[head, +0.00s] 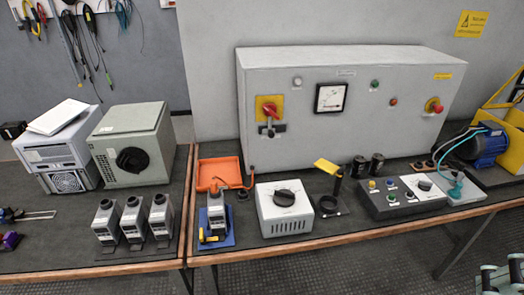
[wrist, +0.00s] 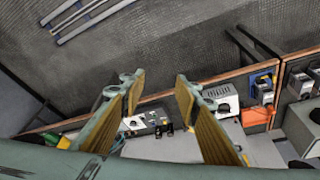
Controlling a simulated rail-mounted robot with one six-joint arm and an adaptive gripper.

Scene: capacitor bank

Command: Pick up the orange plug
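An orange cable (head: 237,185) runs from near the foot of the grey cabinet into the orange tray (head: 216,161) on the bench; its end there may be the orange plug, but it is too small to tell. The tray also shows in the wrist view (wrist: 256,117). A grey device with a yellow-orange part at its lower left (head: 208,236) stands on a blue base beside the tray. My gripper (wrist: 160,83) is open in the wrist view, with nothing between its fingers, high above and apart from the bench.
The grey cabinet (head: 300,115) backs the bench. A white box with a dark knob (head: 285,208) stands right of the blue base. A black control box (head: 405,197) and blue motor (head: 485,146) are farther right. Three grey devices (head: 133,222) stand left. The floor in front is open.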

